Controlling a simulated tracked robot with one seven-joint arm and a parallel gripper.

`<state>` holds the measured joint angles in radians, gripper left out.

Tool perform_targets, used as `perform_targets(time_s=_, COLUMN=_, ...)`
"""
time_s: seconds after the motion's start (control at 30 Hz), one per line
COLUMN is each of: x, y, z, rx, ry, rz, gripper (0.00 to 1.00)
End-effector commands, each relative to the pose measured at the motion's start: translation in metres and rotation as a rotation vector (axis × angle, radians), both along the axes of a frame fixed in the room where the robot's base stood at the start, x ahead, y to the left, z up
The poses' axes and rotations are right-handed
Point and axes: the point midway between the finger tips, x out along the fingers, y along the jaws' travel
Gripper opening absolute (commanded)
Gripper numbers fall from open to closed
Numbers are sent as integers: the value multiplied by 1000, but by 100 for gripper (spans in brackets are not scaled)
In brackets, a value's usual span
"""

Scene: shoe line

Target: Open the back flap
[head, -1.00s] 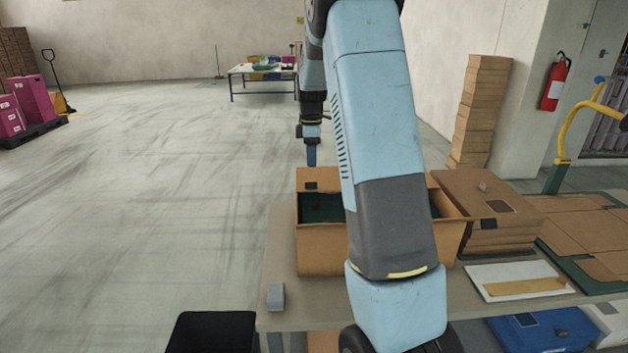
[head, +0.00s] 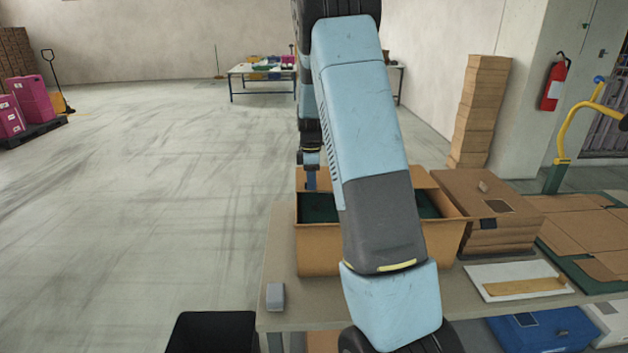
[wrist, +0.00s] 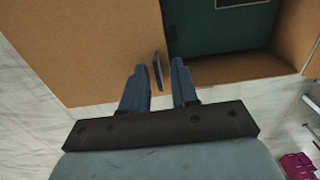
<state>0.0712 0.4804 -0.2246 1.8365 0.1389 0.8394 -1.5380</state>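The open cardboard box (head: 318,250) stands on the table in the head view, with dark green inside. Its back flap (head: 330,182) shows as a brown strip at the far rim, partly hidden by my arm. My gripper (head: 311,186) is low at the left part of this flap. In the wrist view my gripper (wrist: 158,80) has its two fingers apart. A large cardboard panel (wrist: 85,45), seemingly the flap, lies at the left, and its edge runs between the fingers. A thin dark piece (wrist: 158,72) shows there. I cannot tell whether the fingers touch it.
A stack of flat cartons (head: 480,210) stands close to the box's right side. A white sheet with a brown strip (head: 515,281) lies in front of it. A small grey block (head: 275,296) sits at the table's front left.

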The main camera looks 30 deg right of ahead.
Motion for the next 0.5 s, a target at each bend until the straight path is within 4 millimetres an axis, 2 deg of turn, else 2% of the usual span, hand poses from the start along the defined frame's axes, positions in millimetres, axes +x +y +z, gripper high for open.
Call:
perform_targets(time_s=0.03, x=0, y=0, z=0, rx=0, ry=0, rz=0, gripper=23)
perform_targets(time_s=0.27, x=0, y=0, z=0, rx=0, ry=0, rz=1, gripper=1)
perform_targets(time_s=0.5, x=-1, y=1, z=0, rx=1, ry=3, rz=1, gripper=0)
